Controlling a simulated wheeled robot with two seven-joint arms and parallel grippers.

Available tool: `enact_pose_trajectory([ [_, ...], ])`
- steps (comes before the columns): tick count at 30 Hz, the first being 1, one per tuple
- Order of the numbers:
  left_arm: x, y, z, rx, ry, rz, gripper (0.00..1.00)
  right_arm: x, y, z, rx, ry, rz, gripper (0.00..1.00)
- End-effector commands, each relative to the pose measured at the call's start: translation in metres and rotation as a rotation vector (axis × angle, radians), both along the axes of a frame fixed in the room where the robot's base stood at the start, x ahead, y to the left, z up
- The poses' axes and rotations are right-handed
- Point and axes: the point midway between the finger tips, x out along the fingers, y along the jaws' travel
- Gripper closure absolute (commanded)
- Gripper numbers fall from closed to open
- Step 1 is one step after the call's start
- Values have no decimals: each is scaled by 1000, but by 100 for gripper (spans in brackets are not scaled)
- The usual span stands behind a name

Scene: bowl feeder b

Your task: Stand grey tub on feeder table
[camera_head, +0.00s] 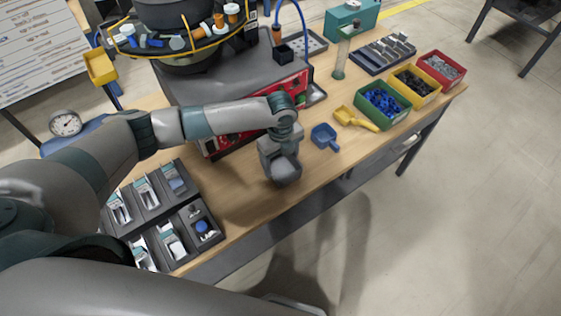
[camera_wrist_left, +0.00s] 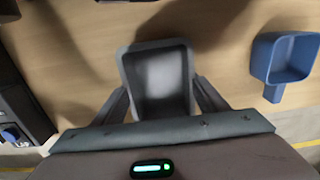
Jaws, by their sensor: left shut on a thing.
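The grey tub (camera_head: 286,172) is at the front part of the wooden feeder table (camera_head: 245,210), below my left wrist. It also shows in the left wrist view (camera_wrist_left: 158,75), with its open, empty inside facing the camera. My left gripper (camera_wrist_left: 162,100) is shut on the tub, with one finger on each side of it. In the head view the gripper (camera_head: 278,155) partly hides the tub. I cannot tell whether the tub's base touches the table. My right gripper is not in view.
A blue scoop (camera_head: 325,136) lies right of the tub, with a yellow scoop (camera_head: 355,118) beyond. Green (camera_head: 384,118), yellow (camera_head: 434,94) and red (camera_head: 458,82) bins stand further right. A dark parts tray (camera_head: 155,228) is on the left. The bowl feeder (camera_head: 182,60) stands behind.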

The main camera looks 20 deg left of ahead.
Motion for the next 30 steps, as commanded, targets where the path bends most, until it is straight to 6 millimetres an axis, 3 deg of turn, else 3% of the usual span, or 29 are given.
enact_pose_trajectory([
  [2, 0, 0, -3, 0, 0, 0, 60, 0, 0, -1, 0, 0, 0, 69],
  [3, 0, 0, -3, 0, 0, 0, 29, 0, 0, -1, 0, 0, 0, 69],
  [5, 0, 0, -2, 0, 0, 0, 15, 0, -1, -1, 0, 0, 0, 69],
  [20, 0, 0, 6, -1, -1, 0, 15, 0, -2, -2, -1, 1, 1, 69],
  [30, 1, 0, 53, -1, -3, 0, 15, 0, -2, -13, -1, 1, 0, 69],
])
